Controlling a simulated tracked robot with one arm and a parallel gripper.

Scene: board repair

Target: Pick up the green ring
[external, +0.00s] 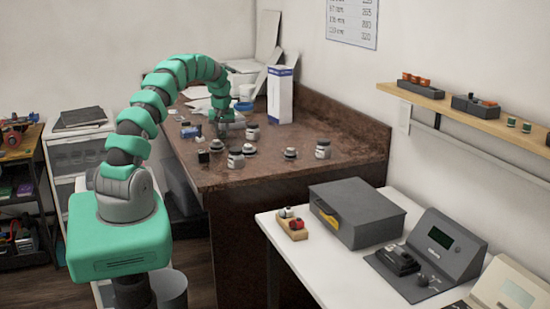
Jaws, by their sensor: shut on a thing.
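My gripper (222,130) points down, low over the brown countertop (250,178), at the end of my green arm. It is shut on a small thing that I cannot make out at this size. I cannot pick out the green ring; it may be in the jaws or hidden by them and the arm's green end.
Several small jars, one of them a lidded jar (236,158), stand around my gripper. A white and blue box (280,95) stands upright behind it at right. A blue bowl (243,106) and papers lie farther back.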

